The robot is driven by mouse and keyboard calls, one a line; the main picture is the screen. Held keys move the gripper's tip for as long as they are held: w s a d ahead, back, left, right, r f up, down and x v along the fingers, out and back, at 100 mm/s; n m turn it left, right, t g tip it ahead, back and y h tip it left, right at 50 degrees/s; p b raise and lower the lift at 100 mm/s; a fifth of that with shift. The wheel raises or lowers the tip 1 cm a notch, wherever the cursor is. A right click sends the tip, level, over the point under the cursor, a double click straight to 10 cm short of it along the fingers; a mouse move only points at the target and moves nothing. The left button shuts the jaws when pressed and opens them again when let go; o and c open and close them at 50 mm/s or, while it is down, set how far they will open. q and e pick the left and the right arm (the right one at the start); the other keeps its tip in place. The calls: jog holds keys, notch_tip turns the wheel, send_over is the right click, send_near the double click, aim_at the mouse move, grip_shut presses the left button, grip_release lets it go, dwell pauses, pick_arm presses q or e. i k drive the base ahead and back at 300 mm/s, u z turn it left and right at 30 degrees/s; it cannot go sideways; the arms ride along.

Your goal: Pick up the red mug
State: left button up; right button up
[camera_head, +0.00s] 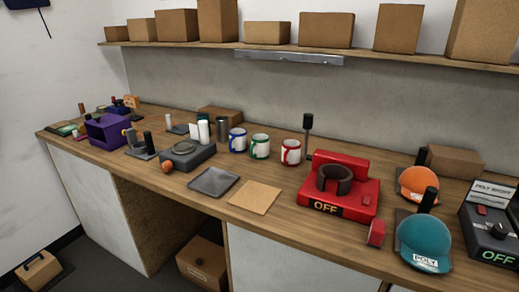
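The red mug (291,153) is white with a red rim and a red handle. It stands upright on the wooden counter, just left of a red press machine (341,186). A green-trimmed mug (260,146) and a blue-trimmed mug (237,140) stand in a row to its left. Neither of my grippers shows in the head view.
A grey square tray (214,181) and a tan square (255,195) lie in front of the mugs. A black-topped post (307,132) stands behind the red mug. An orange cap (417,184) and a teal cap (425,240) are at the right. A shelf (400,57) with boxes runs above.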

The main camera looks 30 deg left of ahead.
aim_at(291, 151)
jog(key=u, duration=2.35)
jog(key=i, duration=1.55)
jog(key=z, duration=3.45)
